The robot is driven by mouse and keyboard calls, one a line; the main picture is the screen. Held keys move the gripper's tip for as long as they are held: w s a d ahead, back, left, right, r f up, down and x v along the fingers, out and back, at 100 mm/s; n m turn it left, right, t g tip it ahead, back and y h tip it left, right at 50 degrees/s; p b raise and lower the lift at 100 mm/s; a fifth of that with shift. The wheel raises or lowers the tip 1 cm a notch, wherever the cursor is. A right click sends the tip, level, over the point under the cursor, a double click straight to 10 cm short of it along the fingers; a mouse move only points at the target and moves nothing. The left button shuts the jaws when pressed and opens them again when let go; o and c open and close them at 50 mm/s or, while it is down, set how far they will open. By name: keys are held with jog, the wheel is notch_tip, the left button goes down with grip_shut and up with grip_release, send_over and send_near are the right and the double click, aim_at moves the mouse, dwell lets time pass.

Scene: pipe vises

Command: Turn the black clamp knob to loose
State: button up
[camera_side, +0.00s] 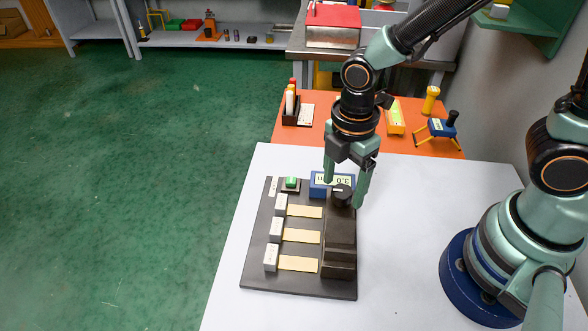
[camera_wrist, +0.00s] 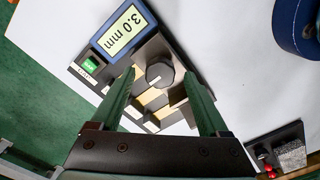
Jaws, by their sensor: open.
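The black clamp knob (camera_side: 342,195) stands at the back right of a dark vise board (camera_side: 300,287), at the end of a dark block (camera_side: 340,245). My gripper (camera_side: 345,192) is open, with its fingers on either side of the knob in the side view. In the wrist view the knob (camera_wrist: 160,75) has a pale mark on its top and lies between and beyond the fingertips of my gripper (camera_wrist: 162,80). I cannot tell whether a finger touches it. A blue display (camera_wrist: 124,30) beside it reads 3.0 mm.
A green button (camera_side: 291,182) sits at the board's back left. Several pale strips (camera_side: 302,236) with grey blocks (camera_side: 276,229) lie along the board. An orange table (camera_side: 375,140) holds tools behind.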

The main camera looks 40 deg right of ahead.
aim_at(344, 188)
notch_tip(344, 188, up, 11)
dwell(0.4)
jog(key=d+r+m+t, duration=0.2)
jog(key=d+m, duration=0.4)
jog(key=m, duration=0.3)
jog(key=w+d+r+m+t, duration=0.1)
jog(key=d+r+m+t, duration=0.2)
jog(key=d+m, duration=0.3)
jog(key=m, duration=0.3)
jog(key=shift+w+d+t, duration=0.25)
jog(key=shift+w+t, duration=0.05)
